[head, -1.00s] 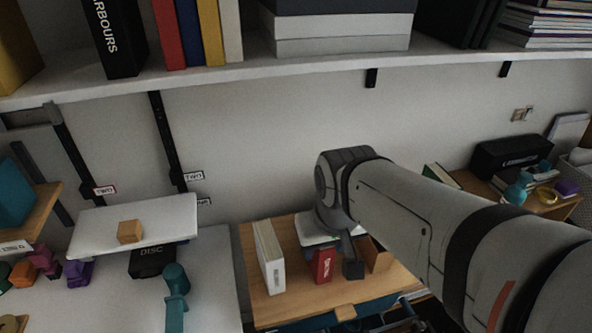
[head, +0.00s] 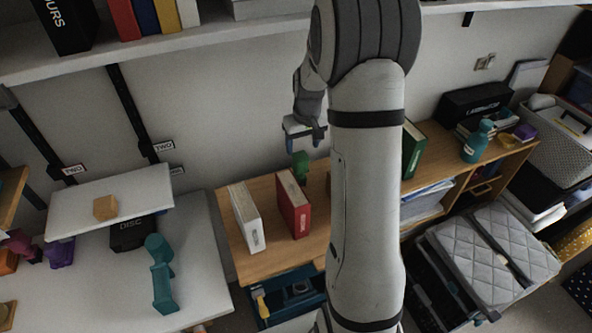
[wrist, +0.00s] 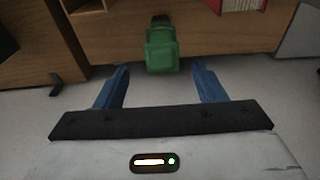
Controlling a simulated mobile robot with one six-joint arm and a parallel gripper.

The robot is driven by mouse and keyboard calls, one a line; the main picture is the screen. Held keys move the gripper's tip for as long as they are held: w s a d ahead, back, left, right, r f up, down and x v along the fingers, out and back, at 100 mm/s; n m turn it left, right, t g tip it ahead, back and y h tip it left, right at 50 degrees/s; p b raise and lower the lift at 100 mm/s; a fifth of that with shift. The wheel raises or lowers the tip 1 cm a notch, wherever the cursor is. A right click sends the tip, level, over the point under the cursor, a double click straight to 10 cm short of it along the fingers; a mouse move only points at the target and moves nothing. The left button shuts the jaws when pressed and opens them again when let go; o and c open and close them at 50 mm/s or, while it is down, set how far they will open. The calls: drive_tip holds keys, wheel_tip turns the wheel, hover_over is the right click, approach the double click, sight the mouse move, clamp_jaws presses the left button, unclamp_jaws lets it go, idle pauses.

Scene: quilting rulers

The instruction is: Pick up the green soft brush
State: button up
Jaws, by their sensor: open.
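The green soft brush (head: 300,167) stands on the wooden desk top, beside a red book, close to the wall. Only its green upper part shows clearly in the head view. In the wrist view the brush (wrist: 161,50) is a green block with a dark part beyond it, centred just past my fingertips. My gripper (head: 303,148) is just above the brush in the head view, pointing down. Its blue fingers (wrist: 160,67) are apart in the wrist view, with nothing held between them.
A red book (head: 293,205) and a white book (head: 246,218) stand left of the brush. A green book (head: 411,148) stands to the right, behind my arm. A shelf (head: 120,58) runs above. A white table (head: 200,285) with a teal object (head: 161,277) lies left.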

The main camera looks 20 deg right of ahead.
sight(300, 156)
drive_tip(key=f, duration=0.2)
drive_tip(key=shift+w+d+f, duration=0.15)
drive_tip(key=shift+w+f, duration=0.15)
drive_tip(key=f, duration=0.1)
drive_tip(key=f+p, duration=0.1)
drive_tip(key=f, duration=0.1)
drive_tip(key=w+f, duration=0.1)
drive_tip(key=f, duration=0.1)
drive_tip(key=shift+a+f+p, duration=0.25)
drive_tip(key=shift+p, duration=0.15)
drive_tip(key=shift+c, duration=0.2)
drive_tip(key=c, duration=1)
